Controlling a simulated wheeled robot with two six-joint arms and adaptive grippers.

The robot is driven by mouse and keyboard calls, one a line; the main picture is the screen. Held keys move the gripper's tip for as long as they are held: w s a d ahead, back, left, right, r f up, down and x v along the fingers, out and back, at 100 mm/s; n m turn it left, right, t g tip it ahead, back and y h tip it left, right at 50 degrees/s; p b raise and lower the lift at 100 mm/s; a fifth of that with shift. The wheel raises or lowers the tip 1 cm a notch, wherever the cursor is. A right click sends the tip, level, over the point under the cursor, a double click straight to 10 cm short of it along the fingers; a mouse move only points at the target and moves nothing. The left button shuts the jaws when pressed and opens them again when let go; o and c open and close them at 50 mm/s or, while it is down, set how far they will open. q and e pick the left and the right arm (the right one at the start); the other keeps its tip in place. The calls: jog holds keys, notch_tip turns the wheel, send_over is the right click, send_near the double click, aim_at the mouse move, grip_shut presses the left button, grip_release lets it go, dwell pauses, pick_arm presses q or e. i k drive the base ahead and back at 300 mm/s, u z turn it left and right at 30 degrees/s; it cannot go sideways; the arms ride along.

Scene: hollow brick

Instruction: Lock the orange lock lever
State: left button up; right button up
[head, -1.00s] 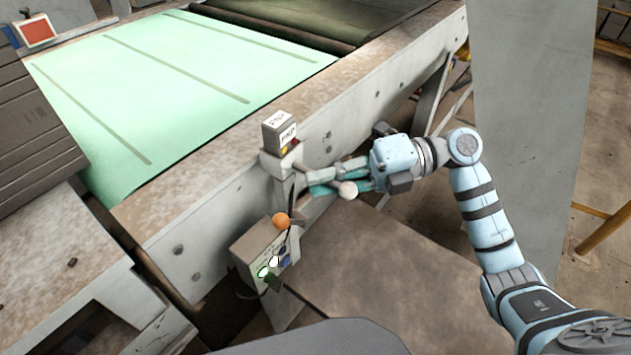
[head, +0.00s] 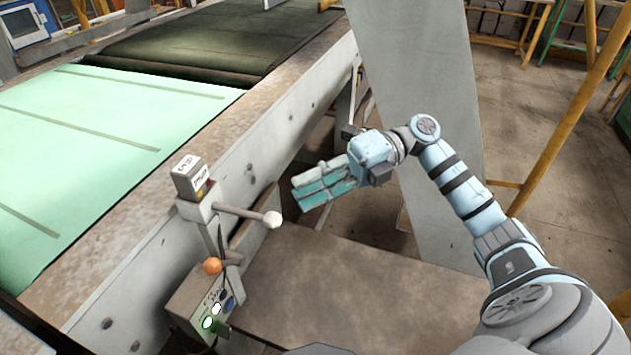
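The orange ball knob (head: 212,265) of the lock lever is in the head view at lower left, just above the grey control box (head: 190,305). A second lever with a white ball knob (head: 272,219) sticks out to the right from the post above it. My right gripper (head: 298,190) is up and to the right of both knobs, apart from the orange one, with teal finger pads pointing left. Nothing shows held in it; the finger gap is unclear from this angle. My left gripper is not in view.
A conveyor with a light green belt (head: 110,130) and rusty side rail runs along the left. A brown flat plate (head: 330,285) lies below the levers. A grey upright panel (head: 415,110) stands behind my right arm. Yellow posts (head: 570,110) stand at the right.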

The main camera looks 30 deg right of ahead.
aim_at(213, 266)
jog(key=k, duration=1)
